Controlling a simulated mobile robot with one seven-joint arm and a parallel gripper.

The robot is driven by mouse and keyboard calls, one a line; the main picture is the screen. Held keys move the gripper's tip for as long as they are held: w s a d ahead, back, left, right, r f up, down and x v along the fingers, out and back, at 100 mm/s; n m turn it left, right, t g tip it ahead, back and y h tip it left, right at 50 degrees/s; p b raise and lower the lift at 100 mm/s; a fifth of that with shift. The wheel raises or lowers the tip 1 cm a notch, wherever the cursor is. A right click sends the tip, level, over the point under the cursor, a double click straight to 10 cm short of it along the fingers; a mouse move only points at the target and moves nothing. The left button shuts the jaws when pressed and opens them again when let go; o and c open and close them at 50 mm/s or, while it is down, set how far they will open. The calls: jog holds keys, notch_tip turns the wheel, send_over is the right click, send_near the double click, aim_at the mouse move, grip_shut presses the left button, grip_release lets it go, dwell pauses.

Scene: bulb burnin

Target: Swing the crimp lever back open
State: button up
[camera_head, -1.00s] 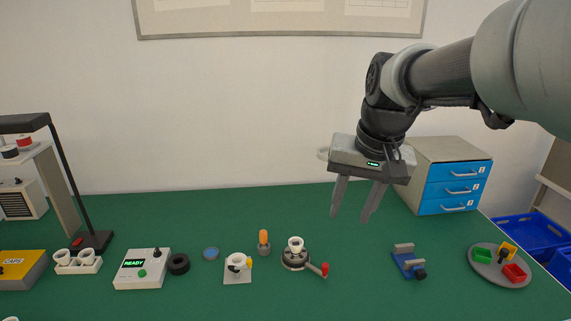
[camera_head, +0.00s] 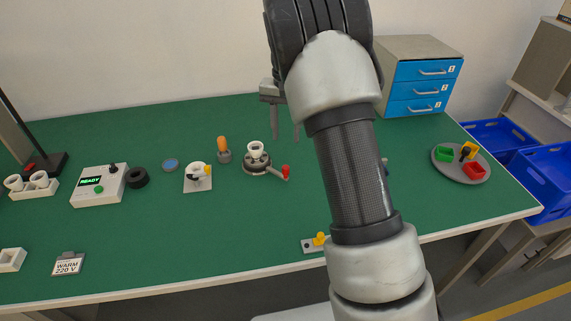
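The crimp fixture (camera_head: 250,168) stands mid-table with a round dark base and a white cup-shaped part (camera_head: 257,150) on top. Its lever, tipped with a red knob (camera_head: 285,172), points out to the right and slightly toward the front. My gripper (camera_head: 284,132) hangs behind my arm, in the picture just above and right of the fixture. Its two fingers show apart with nothing between them, pointing down, and no contact with the lever is visible. Most of the gripper body is hidden by my arm.
Left of the fixture stand an orange-handled tool (camera_head: 222,148), a white holder (camera_head: 198,178), a black ring (camera_head: 138,178) and a READY box (camera_head: 98,186). A round tray (camera_head: 461,165) and a blue-drawer cabinet (camera_head: 418,75) are at right.

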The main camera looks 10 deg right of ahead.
aim_at(286, 167)
notch_tip(286, 167, down, 12)
jog(key=shift+f+b, duration=0.2)
jog(key=shift+b, duration=0.25)
grip_shut()
